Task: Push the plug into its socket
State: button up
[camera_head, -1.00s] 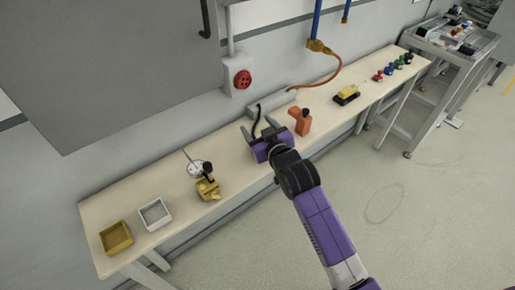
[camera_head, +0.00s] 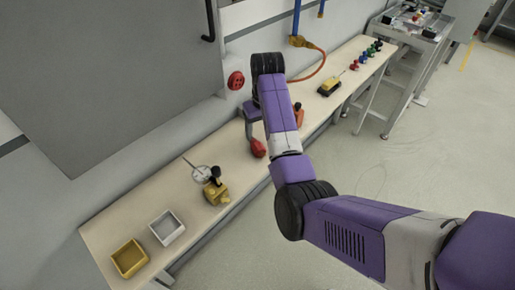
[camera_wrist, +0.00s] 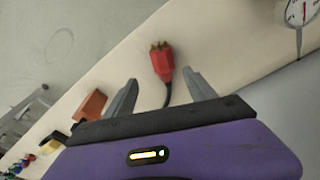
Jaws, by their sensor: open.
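The plug (camera_wrist: 162,62) is red with brass pins and has a black cable running back between my fingers. In the wrist view it lies just beyond and between the fingertips, pins pointing away from me. It also shows as a red shape by the bench's front edge in the head view (camera_head: 258,148). My gripper (camera_wrist: 160,77) is open, with a gap on each side of the plug. The red round socket (camera_head: 236,80) is on the wall behind the bench, just left of my wrist.
An orange tool (camera_head: 298,112) is partly hidden behind my arm; it also shows in the wrist view (camera_wrist: 90,105). A dial gauge (camera_head: 201,173), a brass fixture (camera_head: 215,192) and two trays, white (camera_head: 167,242) and yellow (camera_head: 144,258), stand to the left. A grey cabinet hangs above.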

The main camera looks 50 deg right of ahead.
aim_at(257, 143)
jog(key=shift+s+a+f, duration=0.1)
jog(key=shift+s+f, duration=0.1)
jog(key=shift+f, duration=0.05)
jog(key=shift+w+f, duration=0.15)
jog(key=shift+f, duration=0.75)
jog(key=shift+w+f+p, duration=0.15)
jog(key=shift+w+f, duration=0.1)
jog(key=shift+f, duration=0.65)
jog(key=shift+w+f+p, duration=0.1)
jog(key=shift+w+f, duration=0.2)
jog(key=shift+f, duration=0.6)
jog(key=shift+w+f+p, duration=0.15)
jog(key=shift+w+f, duration=0.1)
jog(key=shift+f, duration=0.65)
grip_shut()
